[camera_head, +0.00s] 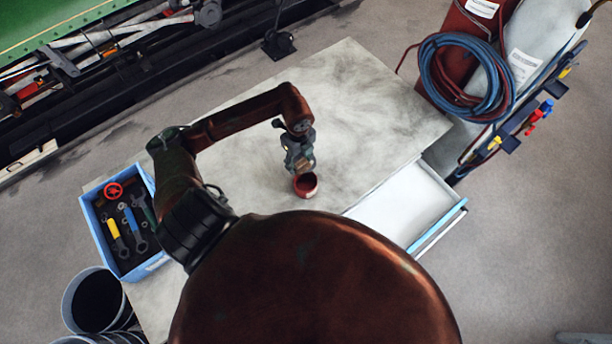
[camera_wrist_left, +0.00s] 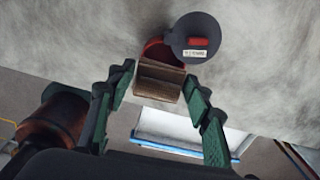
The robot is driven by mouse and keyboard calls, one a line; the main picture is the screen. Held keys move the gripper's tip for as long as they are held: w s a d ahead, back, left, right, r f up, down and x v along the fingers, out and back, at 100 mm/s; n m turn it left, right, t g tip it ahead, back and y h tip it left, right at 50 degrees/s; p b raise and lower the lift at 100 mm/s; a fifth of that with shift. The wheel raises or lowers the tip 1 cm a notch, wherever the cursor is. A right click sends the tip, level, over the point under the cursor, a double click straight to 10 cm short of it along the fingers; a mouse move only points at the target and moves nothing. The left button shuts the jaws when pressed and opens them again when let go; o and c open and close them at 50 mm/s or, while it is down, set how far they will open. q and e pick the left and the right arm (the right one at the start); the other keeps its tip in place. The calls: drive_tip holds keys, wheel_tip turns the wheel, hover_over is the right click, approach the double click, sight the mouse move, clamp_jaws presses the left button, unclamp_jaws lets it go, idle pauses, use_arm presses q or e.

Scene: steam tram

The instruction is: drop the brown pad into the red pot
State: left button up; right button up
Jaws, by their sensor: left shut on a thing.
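The brown pad (camera_wrist_left: 160,82) is a small block between the fingers of my left gripper (camera_wrist_left: 158,85) in the left wrist view, and the gripper is shut on it. In the head view, my left gripper (camera_head: 300,162) is over the table, just above the red pot (camera_head: 306,186). The pot is small, round and open at the top. In the left wrist view, the red pot (camera_wrist_left: 154,49) shows only partly behind the pad. My right gripper is not in view.
A dark round disc (camera_wrist_left: 194,40) with a red mark and label is beside the pot. A white drawer (camera_head: 440,226) stands open at the table's right. A blue crate (camera_head: 148,266) of tools is at the left. The table top (camera_head: 365,90) is otherwise clear.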

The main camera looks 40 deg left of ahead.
use_arm(q)
wheel_tip(320, 180, down, 6)
drive_tip(key=b, duration=0.4)
idle(0.3)
drive_tip(key=o, duration=1.2)
wheel_tip(320, 180, up, 12)
drive_tip(key=shift+r, duration=0.1)
